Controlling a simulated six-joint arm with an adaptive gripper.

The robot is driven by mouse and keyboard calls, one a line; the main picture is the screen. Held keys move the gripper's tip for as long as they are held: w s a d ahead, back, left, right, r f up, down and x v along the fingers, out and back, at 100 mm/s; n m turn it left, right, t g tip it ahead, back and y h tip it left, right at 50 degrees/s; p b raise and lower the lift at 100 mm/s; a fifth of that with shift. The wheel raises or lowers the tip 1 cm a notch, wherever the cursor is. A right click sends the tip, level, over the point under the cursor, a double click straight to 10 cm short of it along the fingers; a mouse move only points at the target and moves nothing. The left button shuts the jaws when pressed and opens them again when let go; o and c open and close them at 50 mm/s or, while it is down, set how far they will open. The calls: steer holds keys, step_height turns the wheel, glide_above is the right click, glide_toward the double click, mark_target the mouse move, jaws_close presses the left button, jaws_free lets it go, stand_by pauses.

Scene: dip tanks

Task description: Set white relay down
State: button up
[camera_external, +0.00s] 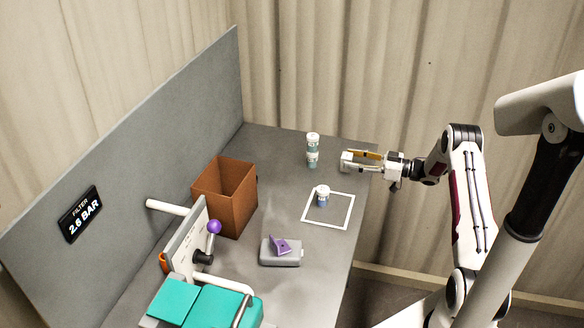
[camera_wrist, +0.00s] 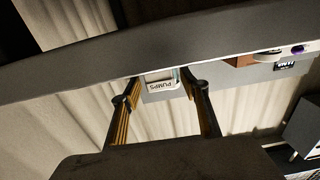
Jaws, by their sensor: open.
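A small white block, which looks like the white relay (camera_external: 346,161), is on the grey table near its right edge in the external view. In the wrist view the white relay (camera_wrist: 162,84) shows the label "PUMPS" upside down and sits between the fingertips. My gripper (camera_external: 362,161) reaches in from the right, low over the table edge, with its fingers at the block. My gripper (camera_wrist: 158,88) is open, its fingers spread either side of the block. I cannot tell whether a finger touches it.
Two stacked white-and-teal jars (camera_external: 312,152) stand left of the gripper. Another jar (camera_external: 323,199) stands inside a white square outline (camera_external: 308,221). Also on the table are a brown open box (camera_external: 238,211), a grey case (camera_external: 285,259) with a purple piece, and a purple-knobbed lever (camera_external: 214,228).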

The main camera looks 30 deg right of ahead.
steer(key=s+d, duration=0.1)
steer(key=d, duration=0.2)
steer(key=shift+s+r, duration=0.15)
steer(key=shift+s, duration=0.25)
steer(key=shift+v, duration=1)
